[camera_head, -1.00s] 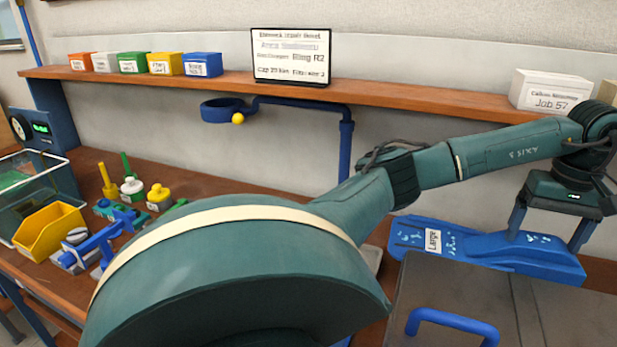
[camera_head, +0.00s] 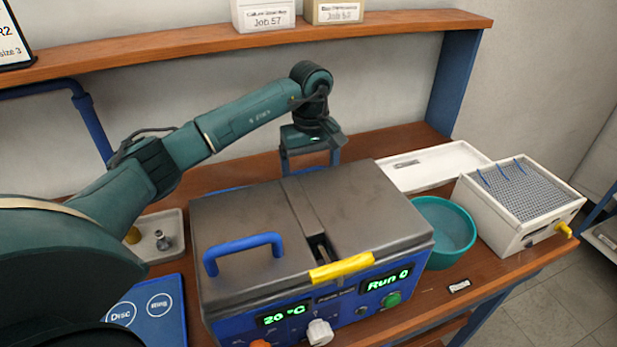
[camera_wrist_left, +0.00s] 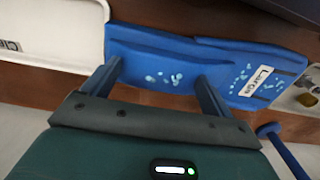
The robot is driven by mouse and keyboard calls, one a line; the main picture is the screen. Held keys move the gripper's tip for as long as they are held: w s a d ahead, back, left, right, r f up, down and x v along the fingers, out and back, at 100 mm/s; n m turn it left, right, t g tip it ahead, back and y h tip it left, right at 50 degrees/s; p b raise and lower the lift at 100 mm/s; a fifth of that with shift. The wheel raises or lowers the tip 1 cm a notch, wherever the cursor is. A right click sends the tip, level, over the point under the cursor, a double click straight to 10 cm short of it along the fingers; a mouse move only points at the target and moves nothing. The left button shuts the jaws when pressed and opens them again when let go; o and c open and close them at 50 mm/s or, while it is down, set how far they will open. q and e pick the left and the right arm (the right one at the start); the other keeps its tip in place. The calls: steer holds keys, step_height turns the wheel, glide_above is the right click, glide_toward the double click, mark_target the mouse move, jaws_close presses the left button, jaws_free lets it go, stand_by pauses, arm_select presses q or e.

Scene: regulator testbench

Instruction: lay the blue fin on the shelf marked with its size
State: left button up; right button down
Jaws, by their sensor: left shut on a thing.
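The blue fin (camera_wrist_left: 150,62) is a long flat blue piece with light-blue specks and a white label reading "Large" (camera_wrist_left: 262,80). My left gripper (camera_wrist_left: 158,74) is shut on the fin, one finger on each side of it in the wrist view. In the head view the left gripper (camera_head: 310,165) points down behind the grey-lidded machine, which hides most of the fin. A thin blue strip behind the lid may be its edge. My right gripper is not in view.
The machine (camera_head: 330,215) with a blue handle stands in front of the gripper. A white tray (camera_head: 440,165) lies to the right, its label unreadable. A wooden shelf (camera_head: 180,55) runs along the wall.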

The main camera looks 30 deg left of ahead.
arm_select(q)
steer(key=shift+f, duration=1.6)
steer(key=o, duration=1.3)
steer(key=shift+f, duration=0.2)
steer(key=shift+o, duration=1.3)
steer(key=shift+r, duration=0.1)
steer(key=shift+r, duration=0.1)
